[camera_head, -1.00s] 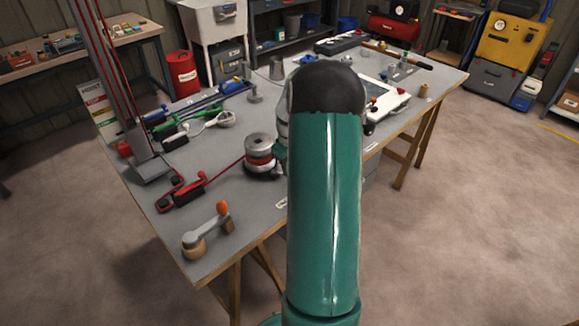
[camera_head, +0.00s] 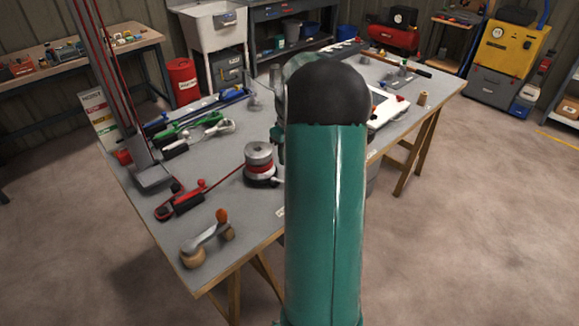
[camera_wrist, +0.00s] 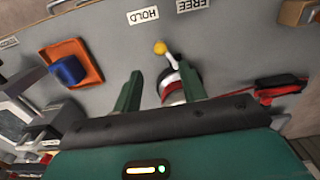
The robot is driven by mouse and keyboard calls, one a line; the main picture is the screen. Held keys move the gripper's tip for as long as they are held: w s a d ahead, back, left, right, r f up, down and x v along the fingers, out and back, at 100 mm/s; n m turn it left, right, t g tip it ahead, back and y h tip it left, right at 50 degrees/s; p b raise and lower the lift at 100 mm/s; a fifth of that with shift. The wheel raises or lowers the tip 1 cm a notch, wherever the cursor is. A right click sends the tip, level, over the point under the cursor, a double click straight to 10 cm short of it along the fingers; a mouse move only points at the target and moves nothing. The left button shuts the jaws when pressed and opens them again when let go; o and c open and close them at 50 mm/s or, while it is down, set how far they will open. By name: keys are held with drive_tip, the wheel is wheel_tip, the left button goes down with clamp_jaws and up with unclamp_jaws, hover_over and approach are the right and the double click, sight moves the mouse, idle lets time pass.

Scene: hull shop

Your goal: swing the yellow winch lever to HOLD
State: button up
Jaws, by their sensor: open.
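The winch (camera_head: 259,165), a silver and red drum, stands on the workbench left of my arm in the head view. In the wrist view its red and white drum (camera_wrist: 173,90) lies between my fingers, partly hidden. The lever's yellow knob (camera_wrist: 160,47) is on a pale arm just beyond my fingertips, pointing up and left towards the HOLD label (camera_wrist: 143,15). The FREE label (camera_wrist: 192,4) is to the right. My gripper (camera_wrist: 160,72) is open, its two green fingers apart; no contact with the knob shows. My arm hides the lever in the head view.
The workbench (camera_head: 222,193) carries a red rope fitting (camera_head: 180,203), a crank (camera_head: 208,240) and green-handled gear (camera_head: 188,132).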

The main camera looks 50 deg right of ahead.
wheel_tip(320, 180, up, 5)
drive_tip(key=shift+r, duration=0.1)
idle(0.6)
drive_tip(key=a+r+t+h, duration=0.1)
drive_tip(key=a+r, duration=0.4)
drive_tip(key=a, duration=0.7)
drive_tip(key=a+r+t, duration=0.1)
drive_tip(key=a+r, duration=0.4)
drive_tip(key=a, duration=0.6)
drive_tip(key=s+a+t, duration=0.1)
drive_tip(key=s+a, duration=0.5)
drive_tip(key=a, duration=0.3)
drive_tip(key=s+a+n+t+y, duration=0.1)
drive_tip(key=s+a+t, duration=0.1)
drive_tip(key=s+a, duration=0.5)
drive_tip(key=shift+s+a+f+t, duration=0.15)
drive_tip(key=shift+s+a+t, duration=0.15)
drive_tip(key=shift+a, duration=0.7)
